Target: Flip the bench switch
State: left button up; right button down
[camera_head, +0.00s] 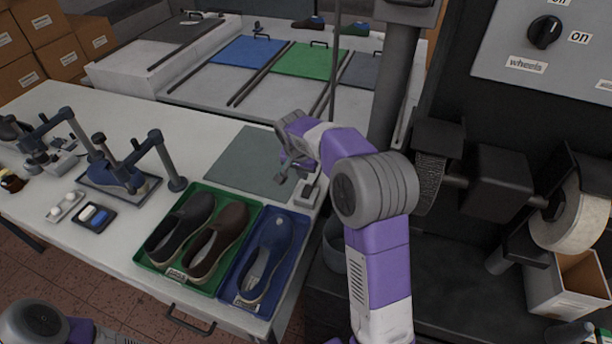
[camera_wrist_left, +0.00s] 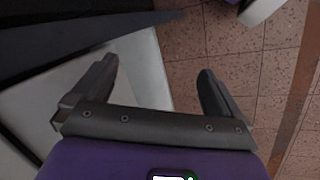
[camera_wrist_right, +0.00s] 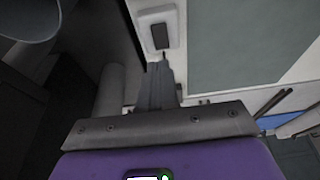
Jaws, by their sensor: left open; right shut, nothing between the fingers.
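The bench switch (camera_head: 307,192) is a small white box with a dark rocker, at the right edge of the white bench beside the grey-green mat. In the right wrist view the switch (camera_wrist_right: 160,34) lies just beyond my fingertips. My right gripper (camera_head: 281,180) is shut and empty, close to the switch on its left side in the head view. In the right wrist view its closed fingers (camera_wrist_right: 161,66) point at the rocker's near end; I cannot tell whether they touch it. My left gripper (camera_wrist_left: 156,76) is open and empty, away from the switch; the head view does not show its fingers.
A green tray (camera_head: 151,262) with two brown shoes and a blue tray (camera_head: 236,290) with a blue shoe stand on the bench. The mat (camera_head: 240,160) is bare. A dark machine with a pale wheel (camera_head: 572,215) and a control panel (camera_head: 540,75) stands at the right.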

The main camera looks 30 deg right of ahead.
jog(key=shift+s+a+v, duration=0.1)
jog(key=shift+a+v, duration=0.05)
jog(key=shift+v, duration=0.9)
jog(key=shift+s+a+v, duration=0.1)
jog(key=shift+s+v, duration=0.05)
jog(key=shift+v, duration=0.95)
